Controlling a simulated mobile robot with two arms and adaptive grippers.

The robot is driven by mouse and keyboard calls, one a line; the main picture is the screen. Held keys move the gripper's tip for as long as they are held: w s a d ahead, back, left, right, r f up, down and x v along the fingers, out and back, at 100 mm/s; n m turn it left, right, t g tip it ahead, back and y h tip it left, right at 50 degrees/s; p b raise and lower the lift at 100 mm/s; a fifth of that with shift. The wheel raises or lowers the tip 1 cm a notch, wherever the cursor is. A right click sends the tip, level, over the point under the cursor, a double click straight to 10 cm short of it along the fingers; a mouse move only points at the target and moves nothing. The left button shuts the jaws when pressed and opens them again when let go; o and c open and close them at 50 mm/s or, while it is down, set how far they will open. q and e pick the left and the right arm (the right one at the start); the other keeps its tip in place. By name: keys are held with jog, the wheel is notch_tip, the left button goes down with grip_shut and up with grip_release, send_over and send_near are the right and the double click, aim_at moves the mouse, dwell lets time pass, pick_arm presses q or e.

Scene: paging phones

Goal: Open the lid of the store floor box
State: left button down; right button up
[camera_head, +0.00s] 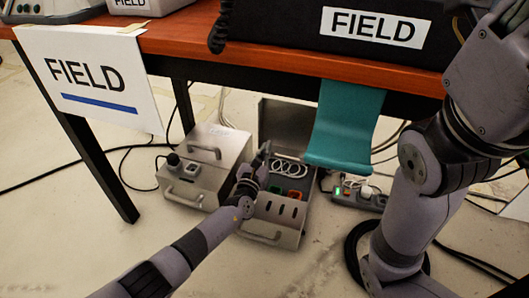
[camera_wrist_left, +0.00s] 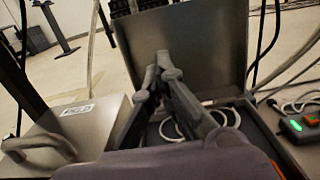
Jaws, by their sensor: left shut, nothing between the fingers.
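Two metal boxes stand on the floor under the table. The right box (camera_head: 275,232) is open, with its grey lid (camera_head: 286,124) standing up at the back. White cable coils and green and orange items lie inside it. The lid also shows in the left wrist view (camera_wrist_left: 205,45). My left gripper (camera_head: 264,150) is shut and empty, above the open box in front of the raised lid. It also shows in the left wrist view (camera_wrist_left: 159,65). My right gripper is out of view.
The wooden table (camera_head: 270,52) overhangs the boxes, with a teal cloth (camera_head: 345,125) hanging from its edge. A power strip (camera_head: 358,193) with a green light lies to the right. Black cables cross the floor. Floor at the front left is clear.

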pick_arm(q)
jog(key=shift+s, duration=0.1)
jog(key=v, duration=1.1)
jog(key=shift+s, duration=0.4)
jog(key=shift+a+f, duration=0.1)
jog(key=shift+a, duration=0.1)
